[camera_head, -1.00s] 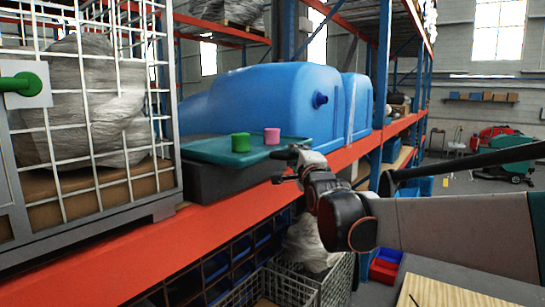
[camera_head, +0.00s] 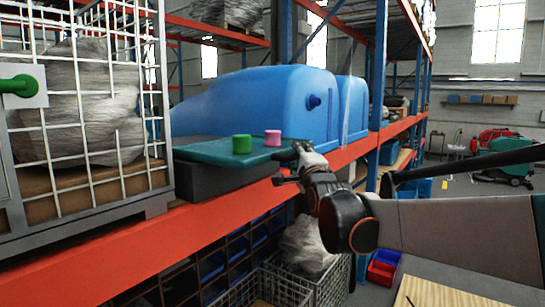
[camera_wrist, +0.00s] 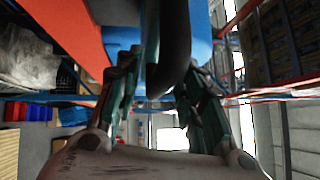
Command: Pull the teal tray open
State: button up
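The teal tray (camera_head: 210,153) lies flat on top of a dark grey box (camera_head: 215,182) on an orange shelf. A green cup (camera_head: 242,144) and a pink cup (camera_head: 273,138) stand upright on it. My gripper (camera_head: 283,165) is at the tray's near right end and hides part of that edge. In the wrist view, my gripper's teal-and-black fingers (camera_wrist: 155,75) stand either side of a dark curved bar (camera_wrist: 175,45). I cannot tell whether they press on it, nor whether it belongs to the tray.
A white wire cage (camera_head: 85,150) with wrapped goods stands left of the tray. A large blue tank (camera_head: 250,105) is close behind it. The orange shelf beam (camera_head: 120,250) runs along the front. Wire baskets (camera_head: 300,285) and blue bins stand below; a blue post (camera_head: 383,90) rises at right.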

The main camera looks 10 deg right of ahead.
jog(key=s+f, duration=0.1)
jog(key=s, duration=1.1)
jog(key=shift+f, duration=0.3)
jog(key=shift+f, duration=0.1)
jog(key=s+f+n+g+b, duration=0.4)
jog(key=s+f+b, duration=0.5)
jog(key=f, duration=0.9)
jog(key=s+f+n+g+b, duration=0.4)
jog(key=s+f+n+b, duration=0.4)
jog(key=f, duration=1.1)
jog(key=s+f+n+g+b, duration=0.4)
jog(key=s+f+n+b, duration=0.3)
jog(key=f, duration=1.2)
jog(key=s+b, duration=0.2)
jog(key=b, duration=0.2)
jog(key=shift+s+a+n+g+b, duration=0.2)
jog(key=shift+s+n+g+b, duration=0.1)
jog(key=shift+s+b, duration=0.05)
